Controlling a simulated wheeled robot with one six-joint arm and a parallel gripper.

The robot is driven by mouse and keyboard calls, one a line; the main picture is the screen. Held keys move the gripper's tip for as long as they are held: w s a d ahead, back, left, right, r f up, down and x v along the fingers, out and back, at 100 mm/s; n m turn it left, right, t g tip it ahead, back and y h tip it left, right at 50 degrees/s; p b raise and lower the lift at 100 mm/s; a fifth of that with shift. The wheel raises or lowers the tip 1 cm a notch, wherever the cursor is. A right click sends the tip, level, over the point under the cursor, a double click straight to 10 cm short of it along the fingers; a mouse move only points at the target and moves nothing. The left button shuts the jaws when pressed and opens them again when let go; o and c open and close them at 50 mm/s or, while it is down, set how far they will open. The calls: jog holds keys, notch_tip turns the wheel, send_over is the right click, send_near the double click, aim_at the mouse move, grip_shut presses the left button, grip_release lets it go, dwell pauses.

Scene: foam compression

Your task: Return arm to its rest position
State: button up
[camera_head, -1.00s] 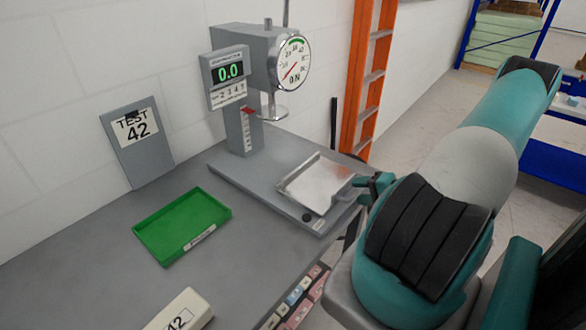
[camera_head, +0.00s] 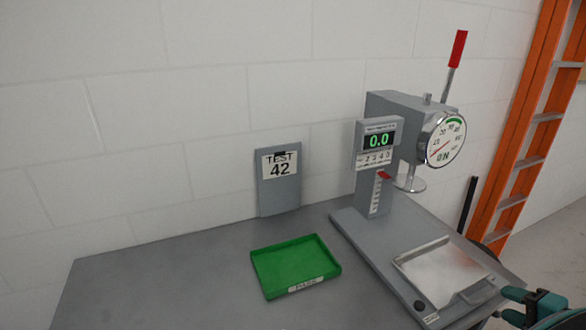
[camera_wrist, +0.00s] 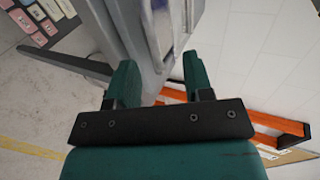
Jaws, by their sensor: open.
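My gripper (camera_head: 508,306) is at the lower right of the head view, beside the handle end of the metal tray (camera_head: 440,275) on the press base. In the wrist view my gripper (camera_wrist: 160,76) has its two teal fingers spread apart. A grey metal part (camera_wrist: 135,35) shows beyond and between them; whether they touch it I cannot tell. Most of my arm is outside the head view. The compression tester (camera_head: 390,125) stands behind the tray, its display reading 0.0 and its red-tipped lever (camera_head: 457,52) raised.
A green tray (camera_head: 295,265) labelled PASS lies empty on the grey table (camera_head: 190,285). A TEST 42 sign (camera_head: 279,190) leans on the wall. An orange ladder (camera_head: 535,120) stands at the right. The wrist view shows open floor (camera_wrist: 40,120) at its left.

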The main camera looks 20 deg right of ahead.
jog(key=w+a+r+n+g+y+b, duration=0.1)
jog(key=w+a+r+n+g+y, duration=0.15)
jog(key=w+a+r+n, duration=0.35)
jog(key=w+a+r+n+g+y+b, duration=0.1)
jog(key=w+a+r+n+g+y, duration=0.15)
jog(key=a, duration=0.55)
jog(key=w+a+r+n+g+y+b, duration=0.1)
jog(key=w+a+r+n+g+y, duration=0.1)
jog(key=w+a+r+n+g, duration=0.4)
jog(key=s+a+r+n+g+h+b, duration=0.1)
jog(key=s+a+n, duration=0.1)
jog(key=a, duration=0.5)
jog(key=s+a+r+n, duration=0.2)
jog(key=a, duration=0.5)
jog(key=s+a+r+n+h+b, duration=0.1)
jog(key=s+a+r+n, duration=0.3)
jog(key=s+a, duration=0.5)
jog(key=shift+s+r+n+g+h+b, duration=0.15)
jog(key=shift+s+n+g+h+b, duration=0.2)
jog(key=shift+s+n+h, duration=0.55)
